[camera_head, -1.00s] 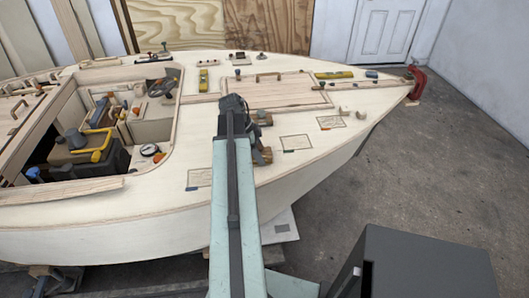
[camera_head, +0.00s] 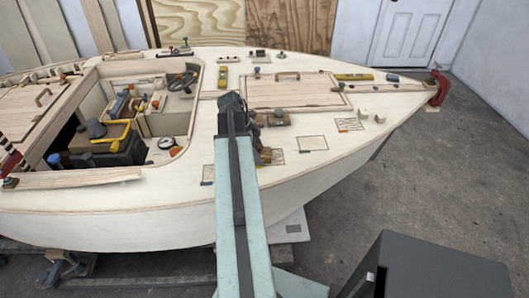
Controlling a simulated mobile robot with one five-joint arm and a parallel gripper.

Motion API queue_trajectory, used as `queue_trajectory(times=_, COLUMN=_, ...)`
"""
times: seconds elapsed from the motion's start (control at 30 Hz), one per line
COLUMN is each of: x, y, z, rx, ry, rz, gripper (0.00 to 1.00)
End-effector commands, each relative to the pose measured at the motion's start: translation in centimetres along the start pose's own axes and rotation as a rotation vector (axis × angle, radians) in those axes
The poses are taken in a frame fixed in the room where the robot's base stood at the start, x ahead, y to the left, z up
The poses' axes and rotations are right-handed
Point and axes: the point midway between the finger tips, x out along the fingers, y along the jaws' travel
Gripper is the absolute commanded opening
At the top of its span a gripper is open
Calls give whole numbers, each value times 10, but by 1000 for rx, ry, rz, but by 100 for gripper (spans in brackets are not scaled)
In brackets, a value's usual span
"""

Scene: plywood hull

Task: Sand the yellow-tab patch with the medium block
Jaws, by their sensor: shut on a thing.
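My gripper (camera_head: 264,155) is low over the near side of the deck, beyond the end of my pale green arm. It is shut on a small block, mostly hidden by the dark jaws, so its grade cannot be read. A patch (camera_head: 278,157) with dark hatching shows just right of the jaws, partly covered by them. An orange-yellow spot shows at its left, but I cannot tell whether it is the tab. Whether the block touches the patch is unclear. Other outlined patches lie apart: blue tab (camera_head: 207,175), green tab (camera_head: 313,143) and orange tab (camera_head: 349,125).
Brown blocks (camera_head: 277,118) lie on the deck just right of my wrist. A raised hatch (camera_head: 295,91) with a handle is behind them. The open cockpit (camera_head: 125,125), full of tools, is at left. Deck around the green-tab patch is clear.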

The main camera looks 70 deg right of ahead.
Motion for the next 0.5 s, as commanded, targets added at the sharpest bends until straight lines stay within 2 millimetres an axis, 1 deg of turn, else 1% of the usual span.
queue_trajectory(times=0.03, x=-1, y=0, z=6, rx=-2, ry=-3, rz=0, gripper=0)
queue_trajectory(times=0.13, x=-3, y=1, z=11, rx=-2, ry=-5, rz=0, gripper=0)
queue_trajectory(times=0.37, x=-3, y=1, z=12, rx=-1, ry=-7, rz=0, gripper=0)
queue_trajectory(times=0.5, x=-13, y=1, z=8, rx=-1, ry=-6, rz=-1, gripper=0)
